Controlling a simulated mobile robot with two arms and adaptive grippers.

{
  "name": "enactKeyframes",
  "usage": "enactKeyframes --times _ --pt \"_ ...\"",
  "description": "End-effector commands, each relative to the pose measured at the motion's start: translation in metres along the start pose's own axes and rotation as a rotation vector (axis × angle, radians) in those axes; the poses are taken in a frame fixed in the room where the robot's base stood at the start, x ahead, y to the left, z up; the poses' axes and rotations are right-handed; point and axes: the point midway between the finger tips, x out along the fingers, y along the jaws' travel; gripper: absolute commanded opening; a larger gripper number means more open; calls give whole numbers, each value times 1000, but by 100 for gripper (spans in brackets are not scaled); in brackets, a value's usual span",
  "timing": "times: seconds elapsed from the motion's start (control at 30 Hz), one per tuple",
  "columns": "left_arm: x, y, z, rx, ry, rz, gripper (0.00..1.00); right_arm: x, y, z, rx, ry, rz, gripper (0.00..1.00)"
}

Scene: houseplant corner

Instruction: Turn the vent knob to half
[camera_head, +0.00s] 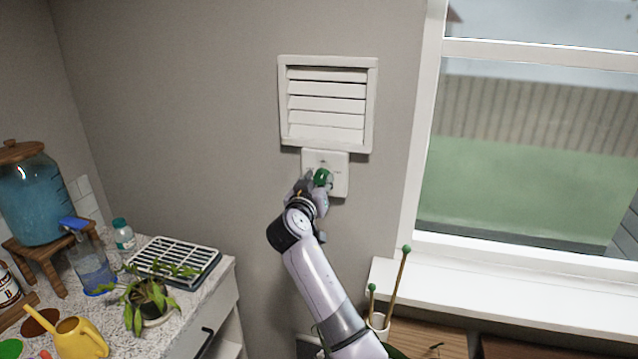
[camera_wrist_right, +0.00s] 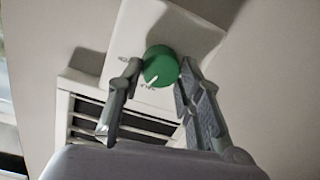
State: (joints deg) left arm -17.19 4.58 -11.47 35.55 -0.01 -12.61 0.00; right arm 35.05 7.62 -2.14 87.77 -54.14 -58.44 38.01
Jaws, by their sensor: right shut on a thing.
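The green vent knob (camera_head: 323,177) sits on a white wall plate (camera_head: 340,167) just below a white louvred vent (camera_head: 326,103). My right gripper (camera_head: 314,184) reaches up to the knob from below. In the wrist view my right gripper (camera_wrist_right: 159,68) has one finger on each side of the round green knob (camera_wrist_right: 159,62) and is shut on it. A white pointer mark shows on the knob's face near its lower edge in that view. Small labels on the plate (camera_wrist_right: 190,38) are too blurred to read. The vent's slats look tilted, with dark gaps between them. My left gripper is out of view.
A window (camera_head: 530,150) with a white sill (camera_head: 500,300) is on the right. At left, a speckled counter holds a blue drink dispenser (camera_head: 40,200), a spray bottle (camera_head: 92,268), a rack (camera_head: 175,262), a potted plant (camera_head: 150,302) and a yellow watering can (camera_head: 80,338). The wall around the vent is clear.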

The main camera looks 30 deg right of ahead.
Motion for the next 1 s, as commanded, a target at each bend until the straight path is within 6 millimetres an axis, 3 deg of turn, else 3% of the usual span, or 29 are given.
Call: enactKeyframes --times 0.43,1.0 --pt "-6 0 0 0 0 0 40 0 -1 0 -289 -16 11 5" --pt "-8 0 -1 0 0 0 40 0 -2 1 -359 -19 13 5"
